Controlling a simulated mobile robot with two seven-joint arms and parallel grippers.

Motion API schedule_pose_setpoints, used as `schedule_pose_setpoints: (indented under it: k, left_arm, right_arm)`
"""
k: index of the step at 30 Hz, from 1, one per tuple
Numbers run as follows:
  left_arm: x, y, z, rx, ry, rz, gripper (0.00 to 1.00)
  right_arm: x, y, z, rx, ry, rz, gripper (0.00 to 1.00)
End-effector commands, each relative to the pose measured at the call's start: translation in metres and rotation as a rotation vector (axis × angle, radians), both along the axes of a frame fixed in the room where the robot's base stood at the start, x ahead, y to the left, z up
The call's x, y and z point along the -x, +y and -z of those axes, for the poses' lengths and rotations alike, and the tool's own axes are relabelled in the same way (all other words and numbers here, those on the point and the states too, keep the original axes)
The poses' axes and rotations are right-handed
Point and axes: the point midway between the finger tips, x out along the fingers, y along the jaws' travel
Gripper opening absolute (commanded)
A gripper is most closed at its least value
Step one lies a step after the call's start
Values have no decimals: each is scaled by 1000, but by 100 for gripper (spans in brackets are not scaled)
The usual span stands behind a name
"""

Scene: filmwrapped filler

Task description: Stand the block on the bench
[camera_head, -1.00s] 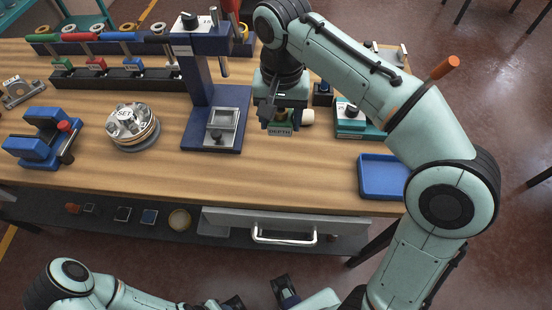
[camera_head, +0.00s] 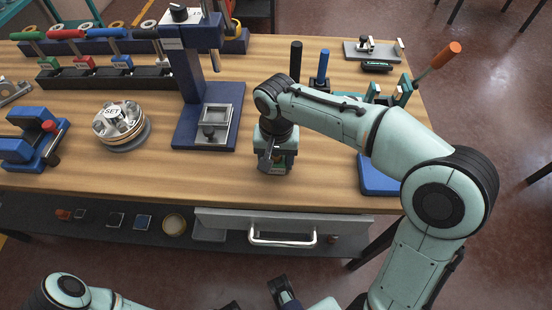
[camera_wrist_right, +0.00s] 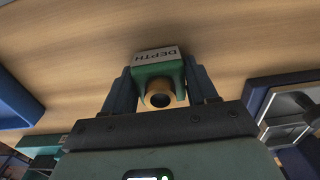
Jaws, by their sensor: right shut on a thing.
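The block is green with a pale label reading DEPTH and a tan round part with a dark centre. It shows in the right wrist view (camera_wrist_right: 157,68) between the two fingers. My right gripper (camera_head: 273,160) is shut on it, low over the clear front part of the wooden bench (camera_head: 330,190). In the head view the gripper mostly hides the block. I cannot tell whether the block touches the bench top.
A dark blue press stand (camera_head: 207,135) is left of my right gripper. A blue tray (camera_head: 377,180) lies to its right, partly behind my arm. A round SET stack (camera_head: 120,128) and a blue vise (camera_head: 33,145) stand farther left. A drawer handle (camera_head: 282,240) juts below the bench.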

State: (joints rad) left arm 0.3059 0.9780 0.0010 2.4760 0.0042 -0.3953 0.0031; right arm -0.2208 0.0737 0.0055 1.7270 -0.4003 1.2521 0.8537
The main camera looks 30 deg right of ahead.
Motion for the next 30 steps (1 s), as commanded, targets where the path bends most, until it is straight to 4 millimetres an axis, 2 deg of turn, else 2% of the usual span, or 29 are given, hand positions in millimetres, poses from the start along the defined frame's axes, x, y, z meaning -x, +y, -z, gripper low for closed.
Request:
schedule_pose_setpoints:
  k: [10,11,12,13,23,26,30]
  left_arm:
    - [-1,0,1,0,-3,-1,43]
    - [-1,0,1,0,-3,-1,43]
    - [-1,0,1,0,-3,-1,43]
    - [-1,0,1,0,-3,-1,43]
    - [-1,0,-1,-1,-2,-1,43]
    - [0,0,-3,0,1,0,43]
    - [1,0,-8,1,8,2,43]
  right_arm:
    - [0,0,3,0,0,0,18]
    - [0,0,3,0,0,0,64]
    - [0,0,3,0,0,0,77]
    - [0,0,2,0,0,0,83]
    - [0,0,-1,-1,-1,-1,83]
    - [0,0,-10,0,-1,-1,83]
    - [-1,1,-38,-2,-5,-1,83]
